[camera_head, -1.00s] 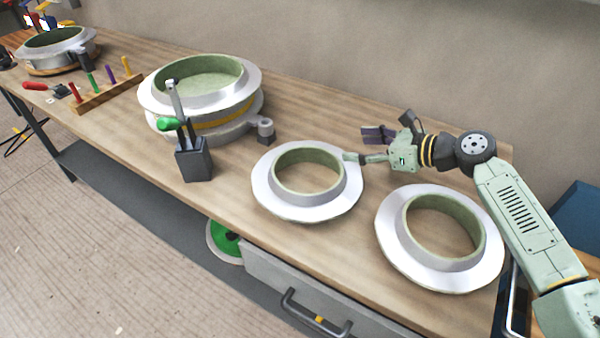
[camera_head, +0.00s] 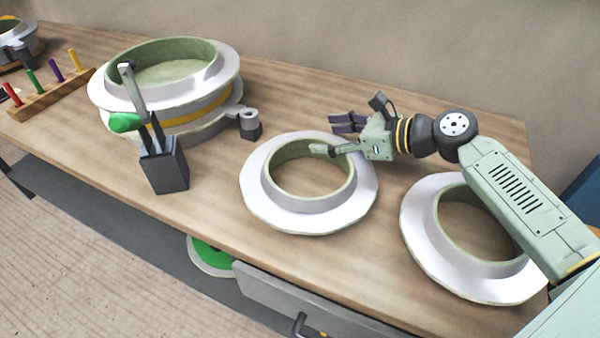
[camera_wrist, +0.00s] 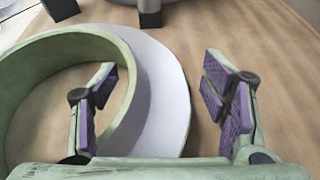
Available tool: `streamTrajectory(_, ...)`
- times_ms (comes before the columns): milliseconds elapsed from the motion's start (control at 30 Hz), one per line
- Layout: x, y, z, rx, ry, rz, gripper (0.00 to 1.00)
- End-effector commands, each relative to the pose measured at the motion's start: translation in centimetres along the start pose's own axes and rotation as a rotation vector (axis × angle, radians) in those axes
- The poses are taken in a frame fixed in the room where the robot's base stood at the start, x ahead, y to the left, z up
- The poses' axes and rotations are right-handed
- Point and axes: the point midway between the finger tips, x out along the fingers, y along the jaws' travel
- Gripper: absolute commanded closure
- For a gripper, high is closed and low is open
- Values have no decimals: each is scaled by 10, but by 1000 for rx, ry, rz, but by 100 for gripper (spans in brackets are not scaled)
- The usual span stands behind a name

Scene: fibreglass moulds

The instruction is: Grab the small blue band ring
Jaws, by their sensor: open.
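Two white flanged rings with green inner walls lie on the bench: a middle ring (camera_head: 262,205) and a right ring (camera_head: 420,235). No blue band shows on either. My gripper (camera_head: 331,136) is open and empty at the back right of the middle ring, with its green finger across the ring's rear rim. In the wrist view my gripper (camera_wrist: 160,100) has its left finger over the ring's opening and its right finger outside the flange. The ring's wall (camera_wrist: 128,110) and flange lie between them in the picture. I cannot tell how high the fingers are above it.
A large stacked mould (camera_head: 200,120) with a yellow band stands at the left. A peg rack (camera_head: 45,100) is farther left. The bench behind the rings is clear.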

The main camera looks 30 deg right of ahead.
Motion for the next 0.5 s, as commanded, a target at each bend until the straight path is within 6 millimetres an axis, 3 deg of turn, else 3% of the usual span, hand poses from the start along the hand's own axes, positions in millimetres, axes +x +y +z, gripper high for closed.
streamTrajectory(167,0,0,1,0,0,0,32)
streamTrajectory(500,0,0,0,0,0,0,54)
